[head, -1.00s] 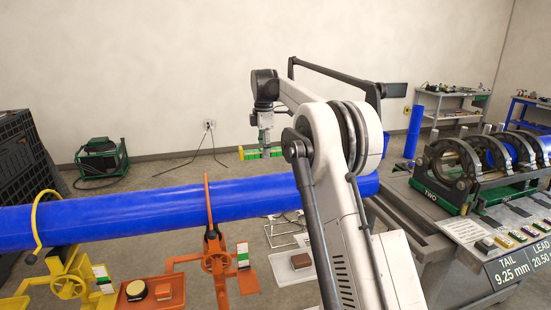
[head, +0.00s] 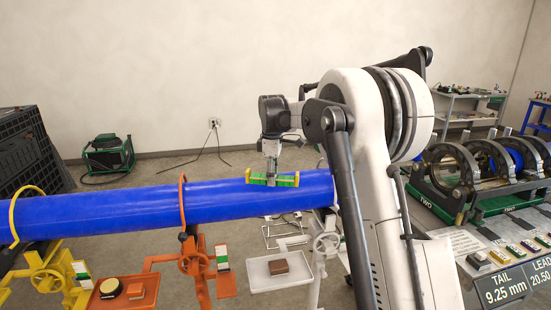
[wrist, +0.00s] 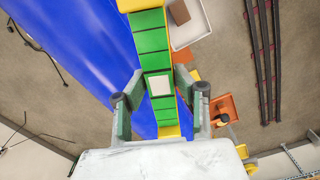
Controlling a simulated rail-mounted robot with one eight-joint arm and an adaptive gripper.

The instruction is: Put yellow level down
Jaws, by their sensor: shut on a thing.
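The yellow level (head: 288,182), with green panels, is in my gripper (head: 272,180) at the top of the long blue pipe (head: 120,211), near the pipe's right end. It looks nearly horizontal in the head view. I cannot tell whether it touches the pipe. In the wrist view the level (wrist: 149,41) runs up the picture between the fingers of my gripper (wrist: 161,92), with a pale square at its middle. The blue pipe (wrist: 90,50) shows beneath and to its left.
Orange (head: 183,200) and yellow (head: 13,215) pipe stands hold the pipe. A white tray (head: 258,284) carries a brown block (head: 278,267). The fusion machine (head: 440,190) stands to the right. A green generator (head: 108,157) is on the floor behind.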

